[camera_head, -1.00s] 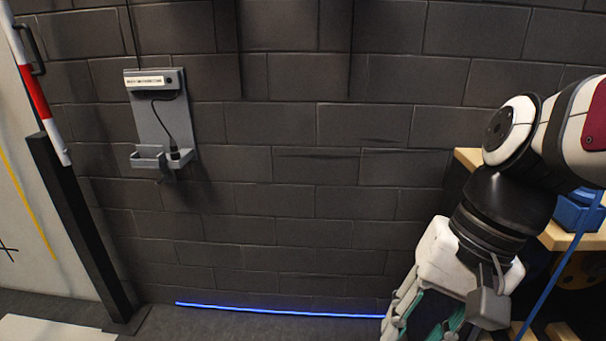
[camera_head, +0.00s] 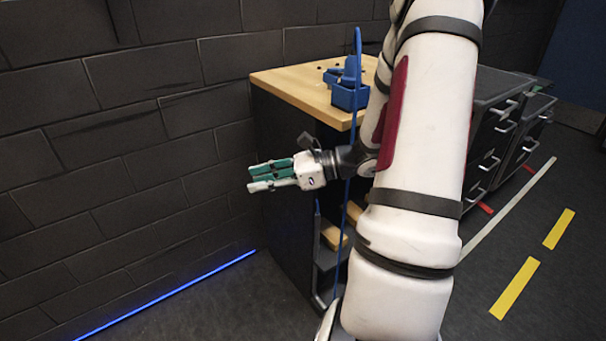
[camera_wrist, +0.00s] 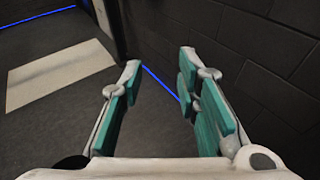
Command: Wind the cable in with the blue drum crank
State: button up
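A blue cable (camera_head: 349,215) runs down the front of a wood-topped bench in the head view. It passes a blue block-like fixture (camera_head: 347,88) on the bench top and drops toward the floor. I cannot make out the blue drum crank as a separate part; my arm covers much of the bench front. My gripper (camera_head: 254,178) is in front of the bench's left side, pointing left toward the wall, apart from the cable and the fixture. In the wrist view its teal-padded fingers (camera_wrist: 160,80) stand apart with nothing between them.
The bench top (camera_head: 285,83) has a bare left part. Dark drawer cabinets (camera_head: 490,140) stand to the right, beyond my arm. A dark block wall (camera_head: 120,130) is on the left, with a blue light strip (camera_head: 165,296) along its foot. Floor between wall and bench is clear.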

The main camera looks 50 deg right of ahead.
jog(key=s+d+f+m+t+h+b, duration=0.1)
jog(key=s+d+f+m+t+h, duration=0.25)
jog(key=d+f+m+h, duration=0.65)
jog(key=s+d+f+m+t+h+b, duration=0.1)
jog(key=s+d+f+m+t+h, duration=0.3)
jog(key=d+f+m, duration=0.75)
jog(key=w+d+r+n+b, duration=0.1)
jog(key=w+d, duration=0.1)
jog(key=w, duration=0.2)
jog(key=w+d+r+n+g, duration=0.1)
jog(key=w+d+r, duration=0.1)
jog(key=w, duration=0.2)
jog(key=w+d+r+n+b, duration=0.1)
jog(key=w+d+r, duration=0.1)
jog(key=w, duration=0.2)
jog(key=shift+d+g+b, duration=0.1)
jog(key=shift+g+b, duration=0.15)
jog(key=shift+b, duration=0.05)
grip_shut()
